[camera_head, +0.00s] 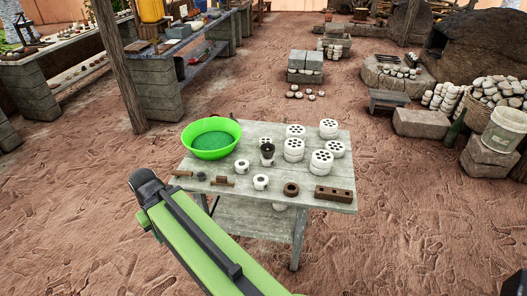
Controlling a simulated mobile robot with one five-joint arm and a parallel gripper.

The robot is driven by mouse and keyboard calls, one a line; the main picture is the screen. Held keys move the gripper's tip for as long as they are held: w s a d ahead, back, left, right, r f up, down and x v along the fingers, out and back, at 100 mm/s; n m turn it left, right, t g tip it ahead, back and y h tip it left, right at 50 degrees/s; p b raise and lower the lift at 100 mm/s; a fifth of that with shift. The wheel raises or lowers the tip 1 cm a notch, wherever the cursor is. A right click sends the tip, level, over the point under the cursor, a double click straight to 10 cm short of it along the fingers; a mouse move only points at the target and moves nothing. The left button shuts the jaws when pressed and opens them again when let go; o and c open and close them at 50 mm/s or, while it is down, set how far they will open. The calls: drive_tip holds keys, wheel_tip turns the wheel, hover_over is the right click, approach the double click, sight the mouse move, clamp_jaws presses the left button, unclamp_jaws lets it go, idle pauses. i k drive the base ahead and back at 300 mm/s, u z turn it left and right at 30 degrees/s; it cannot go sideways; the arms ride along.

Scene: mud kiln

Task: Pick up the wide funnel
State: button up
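A small dark cup-shaped piece (267,148) sits on a white ceramic part near the middle of the wooden table (230,168). It may be the wide funnel, but it is too small to tell. A wide bright green basin (211,138) stands at the table's back left; its inside is darker green. My green arm crosses the lower left, in front of the table's left front corner. No gripper fingers show, and the arm touches nothing that I can make out.
White pieces with holes (321,162) stand in stacks on the table's right half. A brown block (334,194), a brown ring (291,189), small white cups (261,182) and small tools (222,181) line the front. Open dirt floor surrounds the table.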

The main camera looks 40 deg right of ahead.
sight(267, 156)
drive_tip(key=u, duration=0.05)
drive_tip(key=i, duration=0.95)
drive_tip(key=z, duration=0.1)
